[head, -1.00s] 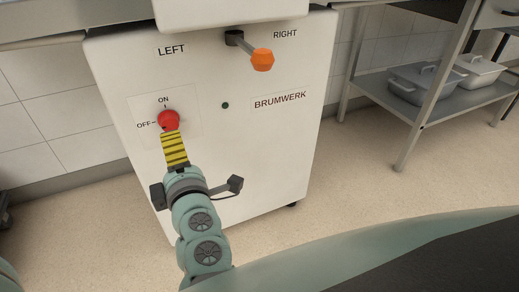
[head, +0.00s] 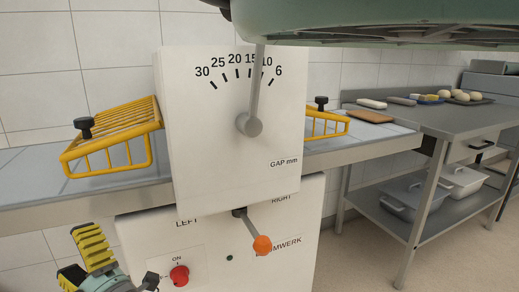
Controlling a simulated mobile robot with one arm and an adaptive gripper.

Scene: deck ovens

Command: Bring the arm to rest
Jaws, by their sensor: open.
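My gripper (head: 95,248) is at the lower left in the head view, with yellow-and-black striped fingers pointing up. It is open, with nothing seen in it. It is to the left of the red knob (head: 179,276) on the white machine (head: 140,235) and apart from it. The knob sits below the ON label; its exact setting is too small to tell. Most of my arm is below the picture's edge.
The machine has an orange-tipped lever (head: 262,244), a gap dial with a grey handle (head: 249,125) and yellow wire guards (head: 115,135) on both sides. A steel table (head: 440,120) at the right holds boards and dough; lidded pans (head: 410,195) are on its lower shelf.

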